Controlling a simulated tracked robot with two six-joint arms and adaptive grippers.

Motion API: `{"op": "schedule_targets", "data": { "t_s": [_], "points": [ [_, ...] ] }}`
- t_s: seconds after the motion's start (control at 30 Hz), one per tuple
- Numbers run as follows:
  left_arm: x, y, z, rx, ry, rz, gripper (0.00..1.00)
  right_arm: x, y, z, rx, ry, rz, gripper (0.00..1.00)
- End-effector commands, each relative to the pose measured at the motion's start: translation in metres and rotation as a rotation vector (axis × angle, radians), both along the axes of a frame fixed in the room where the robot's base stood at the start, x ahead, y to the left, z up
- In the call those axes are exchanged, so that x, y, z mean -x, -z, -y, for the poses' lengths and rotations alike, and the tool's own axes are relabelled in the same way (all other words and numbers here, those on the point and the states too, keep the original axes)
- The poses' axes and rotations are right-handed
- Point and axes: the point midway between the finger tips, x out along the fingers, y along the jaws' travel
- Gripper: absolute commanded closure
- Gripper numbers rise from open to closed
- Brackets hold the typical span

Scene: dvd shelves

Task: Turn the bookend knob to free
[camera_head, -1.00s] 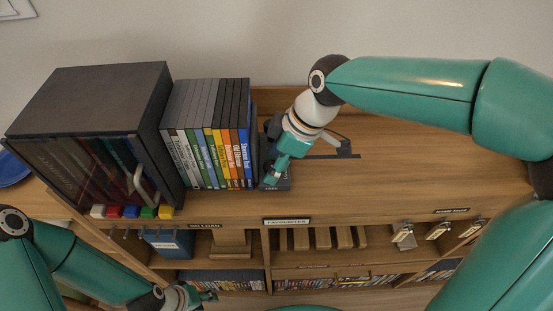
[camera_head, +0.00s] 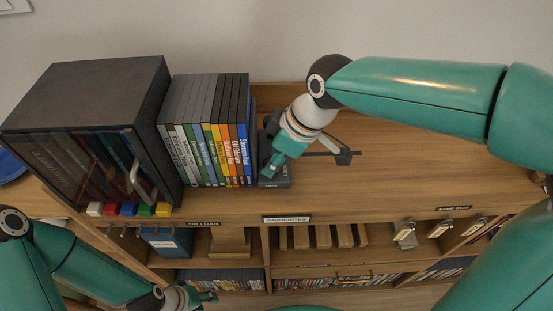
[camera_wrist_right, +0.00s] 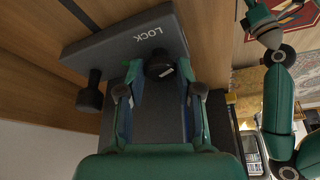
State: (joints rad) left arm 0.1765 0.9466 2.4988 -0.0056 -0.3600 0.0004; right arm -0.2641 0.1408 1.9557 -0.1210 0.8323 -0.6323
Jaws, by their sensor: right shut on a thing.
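The dark bookend (camera_head: 275,182) stands at the right end of the DVD row on the shelf top.
Upright DVDs (camera_head: 210,135) touch or nearly touch the bookend's left side. A black glass-fronted case (camera_head: 95,90) stands further left. The wooden shelf top (camera_head: 420,170) is mostly clear to the right. Labelled compartments lie below the front edge, with a blue bin (camera_head: 168,242) at left.

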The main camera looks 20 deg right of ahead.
Motion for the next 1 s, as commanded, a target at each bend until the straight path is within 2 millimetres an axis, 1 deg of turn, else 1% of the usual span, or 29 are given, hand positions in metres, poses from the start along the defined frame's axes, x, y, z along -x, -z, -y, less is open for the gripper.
{"op": "schedule_targets", "data": {
  "t_s": [0.03, 0.23, 0.57, 0.6, 0.73, 0.77, 1.0],
  "points": [
    [0.0, 0.0045, 0.0, 0.0, 0.0, 0.0, 0.6, 0.0012, 0.0017, -0.0009, 0.0, 0.036, 0.002, 1.0],
    [0.0001, 0.0083, 0.0, 0.0, 0.0, 0.0, 0.6, 0.0014, 0.0007, -0.0014, -0.001, 0.158, 0.0, 1.0],
    [0.0, 0.008, 0.0, 0.0, 0.0, 0.0, 0.6, 0.0012, -0.0001, -0.0014, -0.002, 0.177, -0.001, 1.0],
    [0.0, 0.008, 0.0, 0.0, 0.0, 0.0, 0.6, 0.0012, 0.0, -0.0014, -0.002, 0.177, -0.001, 0.64],
    [0.0, 0.008, 0.0, 0.0, 0.0, 0.0, 0.6, 0.0011, 0.0, -0.0015, -0.002, 0.176, 0.0, 0.42],
    [0.0, 0.008, 0.0, 0.0, 0.0, 0.0, 0.6, 0.001, 0.0, -0.0015, -0.002, 0.176, 0.0, 0.4],
    [0.0, 0.008, 0.0, 0.0, 0.0, 0.0, 0.6, 0.001, 0.0, -0.0015, -0.001, 0.175, 0.0, 0.4]
  ]
}}
